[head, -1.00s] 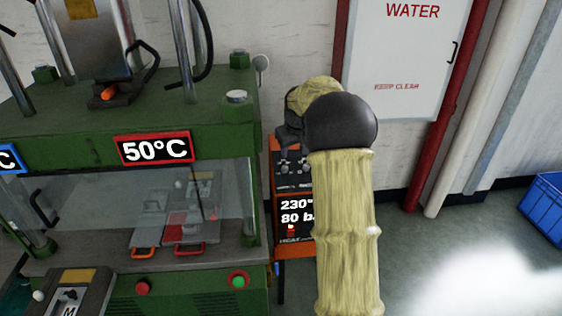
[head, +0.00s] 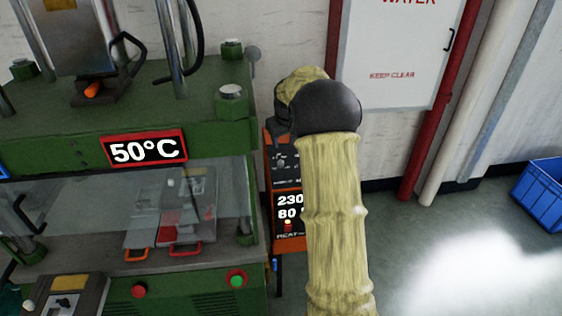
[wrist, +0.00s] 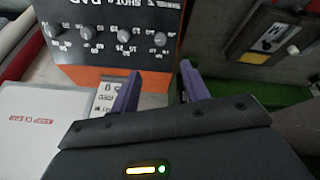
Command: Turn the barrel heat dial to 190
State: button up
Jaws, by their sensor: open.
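An orange cabinet (head: 292,246) stands beside the green press. Its display (head: 288,206) reads 230 above 80, the rest cut off by my arm. In the wrist view, its dark panel (wrist: 125,12) appears upside down with a row of several grey dials (wrist: 124,34) ringed by white numbers. I cannot tell which dial is barrel heat, nor read its pointer. My gripper (wrist: 160,84) is open, its two purple fingers apart and empty, pointing towards the panel just short of the dials.
The green press (head: 110,120) with a 50°C display (head: 146,149) fills the left. A white board (head: 398,50) marked KEEP CLEAR hangs on the wall by a red pipe (head: 440,110). A blue crate (head: 540,195) lies right. The floor between is clear.

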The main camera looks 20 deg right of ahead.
aim_at(281, 162)
jog(key=p+x, duration=0.2)
jog(key=x, duration=1.3)
jog(key=shift+w+f, duration=0.2)
jog(key=shift+f, duration=0.05)
jog(key=c, duration=1)
